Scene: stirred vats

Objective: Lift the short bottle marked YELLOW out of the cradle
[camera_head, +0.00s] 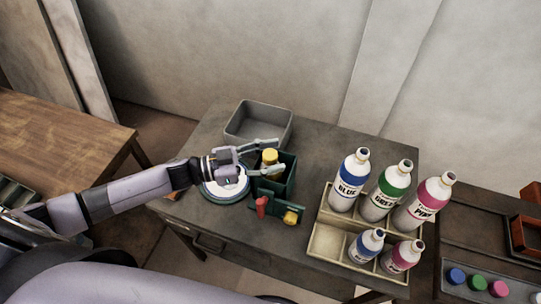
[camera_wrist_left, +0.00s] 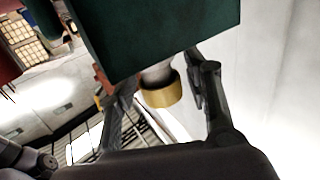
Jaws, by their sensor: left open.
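A green cradle (camera_head: 277,187) stands on the dark table. A short bottle with a yellow cap (camera_head: 270,155) sticks up out of it; its body and label are hidden by the cradle. My left gripper (camera_head: 279,157) is open, with one finger on each side of the cap. In the left wrist view, the white neck and yellow cap (camera_wrist_left: 160,94) show between the two spread fingers (camera_wrist_left: 163,85), with a gap on at least the right side. The dark green cradle wall (camera_wrist_left: 150,25) shows there too. My right gripper is not in view.
A tan crate (camera_head: 325,242) at the right holds tall BLUE, GREEN and PINK bottles and two short ones. A grey bin (camera_head: 246,134) stands behind the cradle. A white disc (camera_head: 225,190) lies under my left gripper. Red (camera_head: 262,206) and yellow (camera_head: 292,216) parts sit in front.

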